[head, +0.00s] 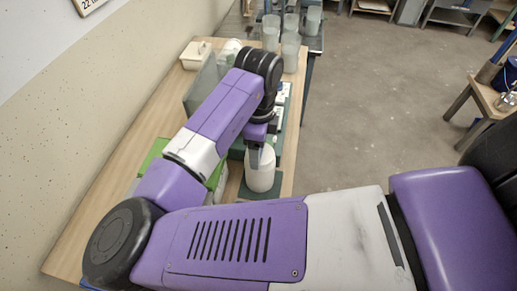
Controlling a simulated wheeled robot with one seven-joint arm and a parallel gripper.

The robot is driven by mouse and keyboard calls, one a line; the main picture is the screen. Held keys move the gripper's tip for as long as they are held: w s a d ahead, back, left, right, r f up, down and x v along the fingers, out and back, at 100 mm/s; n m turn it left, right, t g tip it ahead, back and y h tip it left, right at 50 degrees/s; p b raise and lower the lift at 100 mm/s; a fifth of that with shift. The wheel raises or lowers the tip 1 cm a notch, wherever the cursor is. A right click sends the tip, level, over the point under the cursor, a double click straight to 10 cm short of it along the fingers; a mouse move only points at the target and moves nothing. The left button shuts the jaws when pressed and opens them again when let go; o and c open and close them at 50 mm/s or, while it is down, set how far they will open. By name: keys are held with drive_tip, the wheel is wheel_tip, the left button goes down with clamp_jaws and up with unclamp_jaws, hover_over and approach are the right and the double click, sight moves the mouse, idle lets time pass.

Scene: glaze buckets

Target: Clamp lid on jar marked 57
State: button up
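A white rounded jar (261,176) stands upright on a dark green mat (243,193) near the right edge of the wooden table. My gripper (256,152) points down at the top of this jar, and its fingers overlap the jar's upper part in the head view. I cannot tell whether the fingers touch the jar or a lid, or whether they are open or shut. No number 57 can be read on the jar. My arm hides much of the table middle, so no separate lid or clamp can be made out.
Several translucent buckets (290,52) stand beyond. A wall borders the left; the floor (370,110) at right is open, up to a wooden stool (484,100).

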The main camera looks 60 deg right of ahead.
drive_tip(key=shift+s+f, duration=0.1)
drive_tip(key=shift+d+f+m+b, duration=0.15)
drive_tip(key=shift+m+b, duration=0.4)
drive_tip(key=shift+m, duration=1.55)
drive_tip(key=shift+b, duration=0.3)
drive_tip(key=shift+f+m+b, duration=0.1)
drive_tip(key=shift+m+b, duration=0.35)
drive_tip(key=shift+m, duration=0.95)
drive_tip(key=shift+c, duration=0.5)
drive_tip(key=shift+m, duration=0.7)
drive_tip(key=c, duration=0.5)
drive_tip(key=o, duration=2.1)
drive_tip(key=shift+c, duration=0.2)
drive_tip(key=shift+r, duration=0.2)
